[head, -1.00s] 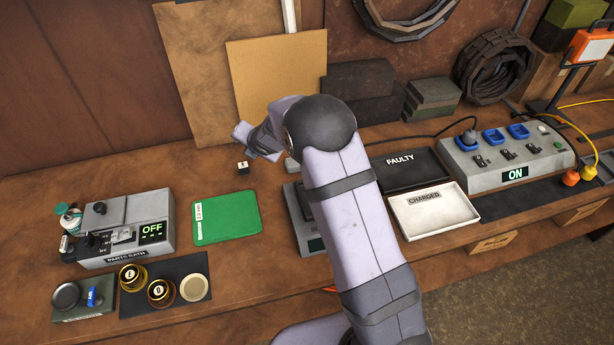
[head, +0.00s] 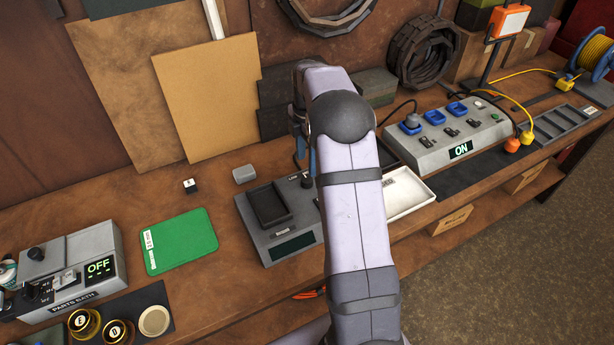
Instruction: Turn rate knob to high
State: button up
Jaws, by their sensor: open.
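A grey device (head: 283,246) with a dark empty cradle and a dark blank display stands at the centre of the bench. A small dark knob (head: 307,181) shows on its right side, next to my arm; I take it for the rate knob. Its setting marks are too small to read, and my arm hides the device's right edge. My gripper (head: 305,158) points down just above and behind the knob. It is open and mostly hidden by my forearm. I cannot tell whether it touches the knob.
A green mat (head: 180,242) and the parts bath (head: 62,275) reading OFF lie left. A small grey block (head: 244,174) sits behind the device. A white tray (head: 408,195) and a grey power unit (head: 447,135) reading ON are to the right.

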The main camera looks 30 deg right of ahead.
aim_at(307, 179)
jog(key=shift+f+p, duration=1.35)
jog(key=shift+f, duration=2.3)
jog(key=c, duration=1)
